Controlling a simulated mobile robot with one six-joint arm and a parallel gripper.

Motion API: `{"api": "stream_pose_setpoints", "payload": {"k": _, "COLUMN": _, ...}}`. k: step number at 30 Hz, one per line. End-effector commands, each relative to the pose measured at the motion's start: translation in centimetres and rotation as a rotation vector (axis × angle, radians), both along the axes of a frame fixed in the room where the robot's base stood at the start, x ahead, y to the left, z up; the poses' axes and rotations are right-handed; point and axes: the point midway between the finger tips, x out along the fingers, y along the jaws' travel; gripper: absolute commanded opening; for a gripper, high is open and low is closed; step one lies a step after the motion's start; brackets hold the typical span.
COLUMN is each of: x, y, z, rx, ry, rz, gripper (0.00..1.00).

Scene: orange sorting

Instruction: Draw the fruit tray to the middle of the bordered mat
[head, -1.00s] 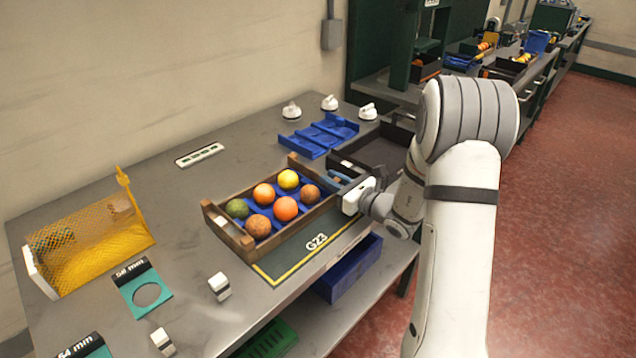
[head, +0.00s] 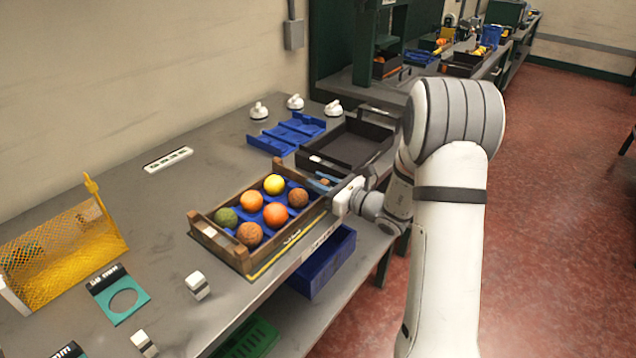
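The fruit tray (head: 217,247) is a brown wooden crate with a blue insert. It holds several round fruits in green, yellow, orange and brown. It lies over most of the dark bordered mat (head: 298,251), whose yellow line and part of a white label show along the tray's front side. The rest of the mat is hidden under the tray. My gripper (head: 322,184) is at the tray's right end, with its bluish fingers at the end board. It appears shut on that board, though the wrist and tray partly hide the fingertips.
A dark empty bin (head: 345,147) and a blue divided insert (head: 287,133) lie behind the tray. A yellow mesh basket (head: 62,250), a teal ring gauge (head: 122,299) and a white block (head: 198,285) stand left. A blue bin (head: 322,265) sits below the table edge.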

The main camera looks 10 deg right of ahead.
Motion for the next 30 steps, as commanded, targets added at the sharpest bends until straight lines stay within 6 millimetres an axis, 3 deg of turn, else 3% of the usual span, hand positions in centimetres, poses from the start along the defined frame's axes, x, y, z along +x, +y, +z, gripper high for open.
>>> {"api": "stream_pose_setpoints", "payload": {"k": 7, "x": 0.0, "y": 0.3, "z": 0.0, "rx": 0.000, "ry": 0.000, "rz": 0.004, "gripper": 0.45}}
{"api": "stream_pose_setpoints", "payload": {"k": 17, "x": -0.5, "y": -0.3, "z": 0.0, "rx": 0.000, "ry": 0.000, "rz": 0.003, "gripper": 0.45}}
{"api": "stream_pose_setpoints", "payload": {"k": 30, "x": -5.2, "y": -4.7, "z": -0.1, "rx": 0.000, "ry": 0.000, "rz": 0.004, "gripper": 0.45}}
